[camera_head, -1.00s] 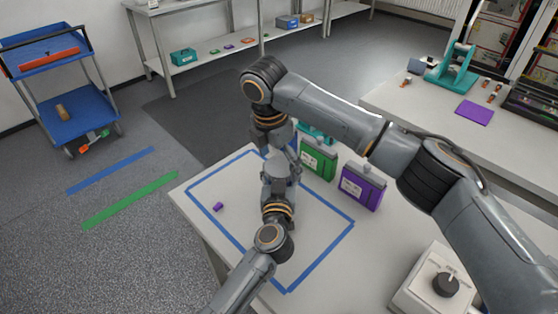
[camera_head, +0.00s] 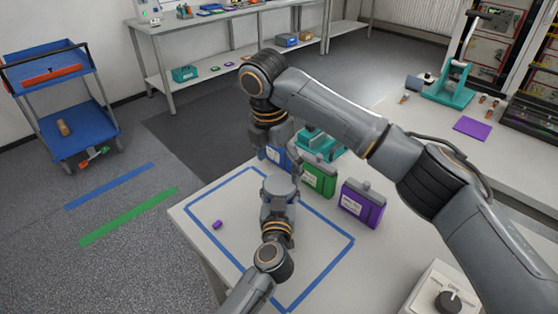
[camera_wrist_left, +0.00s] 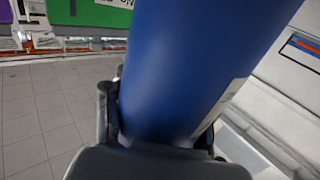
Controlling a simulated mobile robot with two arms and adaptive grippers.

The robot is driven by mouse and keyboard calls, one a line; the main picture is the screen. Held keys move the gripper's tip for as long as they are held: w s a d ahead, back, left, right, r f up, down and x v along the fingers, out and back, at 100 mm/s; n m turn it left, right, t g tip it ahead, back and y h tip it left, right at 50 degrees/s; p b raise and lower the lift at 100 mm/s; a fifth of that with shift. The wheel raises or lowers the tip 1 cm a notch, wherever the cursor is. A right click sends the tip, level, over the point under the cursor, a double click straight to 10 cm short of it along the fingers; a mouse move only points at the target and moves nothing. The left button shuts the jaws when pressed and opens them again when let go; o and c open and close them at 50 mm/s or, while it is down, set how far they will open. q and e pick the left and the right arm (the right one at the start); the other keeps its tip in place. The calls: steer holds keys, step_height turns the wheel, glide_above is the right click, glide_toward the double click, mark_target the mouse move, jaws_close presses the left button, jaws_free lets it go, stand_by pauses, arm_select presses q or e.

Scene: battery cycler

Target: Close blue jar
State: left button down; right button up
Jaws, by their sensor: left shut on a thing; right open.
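The blue jar (camera_head: 273,154) shows partly at the back of the table, behind my arms, left of the green one. In the left wrist view a large blue body of it (camera_wrist_left: 185,65) fills the middle, between the fingers. My left gripper (camera_head: 282,177) is shut on this blue jar; its fingers are mostly hidden by the wrist in the head view. My right gripper (camera_head: 292,152) reaches down from above beside the blue jar and is open; its fingertips are hard to make out. The jar's top and any lid are hidden from me.
A green container (camera_head: 319,178) and a purple container (camera_head: 361,204) stand to the right. A teal device (camera_head: 320,143) is behind them. A small purple piece (camera_head: 217,225) lies inside the blue tape outline (camera_head: 325,277). A white box with a black knob (camera_head: 448,301) is at front right.

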mark_target(280, 183)
steer(key=n, duration=0.3)
steer(key=r+n, duration=0.1)
steer(key=n, duration=0.2)
steer(key=shift+w+d+r+n+y, duration=0.1)
steer(key=shift+w+r+n+y, duration=0.1)
steer(key=shift+n+y, duration=0.15)
steer(key=n, duration=0.2)
steer(key=r+n, duration=0.1)
steer(key=n, duration=0.1)
steer(key=n+g, duration=0.1)
steer(key=n, duration=0.2)
steer(key=shift+r+y, duration=0.25)
steer(key=shift+f, duration=4)
